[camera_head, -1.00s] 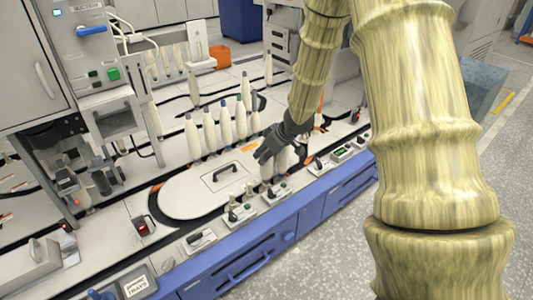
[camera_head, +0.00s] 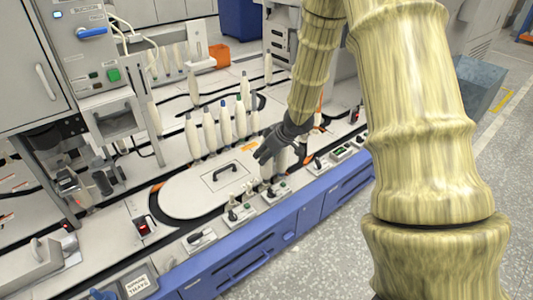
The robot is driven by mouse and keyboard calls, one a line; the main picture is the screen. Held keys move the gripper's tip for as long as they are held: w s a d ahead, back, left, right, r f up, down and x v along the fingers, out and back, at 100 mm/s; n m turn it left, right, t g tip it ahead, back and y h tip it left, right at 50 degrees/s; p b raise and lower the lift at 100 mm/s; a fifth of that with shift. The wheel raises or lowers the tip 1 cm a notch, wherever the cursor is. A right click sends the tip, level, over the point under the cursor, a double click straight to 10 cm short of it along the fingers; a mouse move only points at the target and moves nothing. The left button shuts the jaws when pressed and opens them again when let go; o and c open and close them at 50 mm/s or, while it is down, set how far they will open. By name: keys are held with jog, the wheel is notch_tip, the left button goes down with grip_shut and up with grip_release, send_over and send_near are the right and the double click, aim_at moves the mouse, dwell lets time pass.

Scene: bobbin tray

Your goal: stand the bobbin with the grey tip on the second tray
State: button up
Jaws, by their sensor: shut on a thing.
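My gripper (camera_head: 265,156), dark grey, is shut on a pale bobbin (camera_head: 281,161) near the front edge of the machine top. The bobbin shows only partly behind the fingers, and its tip is hidden, so I cannot tell the tip's colour. It looks roughly upright, just above or at the small trays along the front edge. One small tray (camera_head: 279,190) is just below it, and another (camera_head: 240,215) lies to the left. I cannot tell whether the bobbin touches a tray, or which tray is the second.
Several pale bobbins (camera_head: 209,131) stand in a row left of my gripper, some with coloured tips. A rounded white plate (camera_head: 185,198) with a handle lies in front of them. A label reading spare trays (camera_head: 140,286) is at the bottom left. An orange bin (camera_head: 220,55) stands behind.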

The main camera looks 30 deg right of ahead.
jog(key=shift+f, duration=0.55)
jog(key=o, duration=0.8)
jog(key=p+v, duration=1)
jog(key=v, duration=0.1)
dwell(0.7)
dwell(0.5)
